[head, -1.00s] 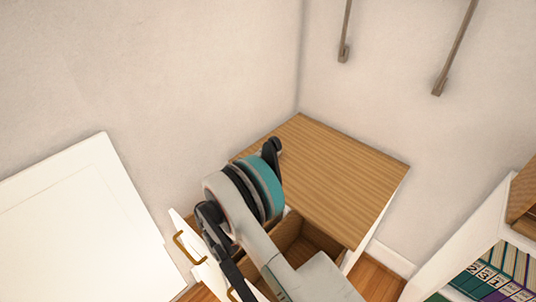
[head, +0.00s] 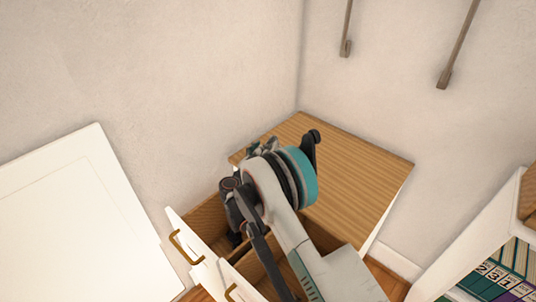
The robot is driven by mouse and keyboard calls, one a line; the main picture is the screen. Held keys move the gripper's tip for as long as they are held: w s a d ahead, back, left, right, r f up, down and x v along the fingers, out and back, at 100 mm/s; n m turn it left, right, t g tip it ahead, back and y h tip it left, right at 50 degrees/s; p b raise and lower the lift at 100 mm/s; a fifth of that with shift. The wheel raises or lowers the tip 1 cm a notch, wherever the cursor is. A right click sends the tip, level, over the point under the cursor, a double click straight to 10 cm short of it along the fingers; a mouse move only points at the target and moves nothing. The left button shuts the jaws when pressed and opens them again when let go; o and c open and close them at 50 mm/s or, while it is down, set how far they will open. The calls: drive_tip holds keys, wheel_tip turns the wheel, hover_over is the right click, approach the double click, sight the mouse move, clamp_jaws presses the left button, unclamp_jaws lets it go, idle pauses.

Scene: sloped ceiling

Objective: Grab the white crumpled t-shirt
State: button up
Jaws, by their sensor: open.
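No white crumpled t-shirt can be made out in the head view. Two drawers stand pulled out from a wood-topped cabinet (head: 355,185). The farther drawer (head: 207,218) has a white front with a brass handle, and its brown inside partly shows. The nearer drawer (head: 262,282) is largely covered by my arm. My gripper (head: 236,238) is dark and open, pointing down at the farther drawer near the divide between the two. Its fingertips are small and partly hidden, and I see nothing held in it. Much of both drawer floors is hidden.
A white panel-like piece of furniture (head: 75,220) stands at the left. A white bookshelf (head: 440,255) with several books (head: 495,280) is at the lower right. Walls meet behind the cabinet, and two rods hang on the right wall. The cabinet top is bare.

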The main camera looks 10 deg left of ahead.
drive_tip(key=c, duration=1.2)
drive_tip(key=shift+c, duration=0.2)
drive_tip(key=shift+r, duration=0.25)
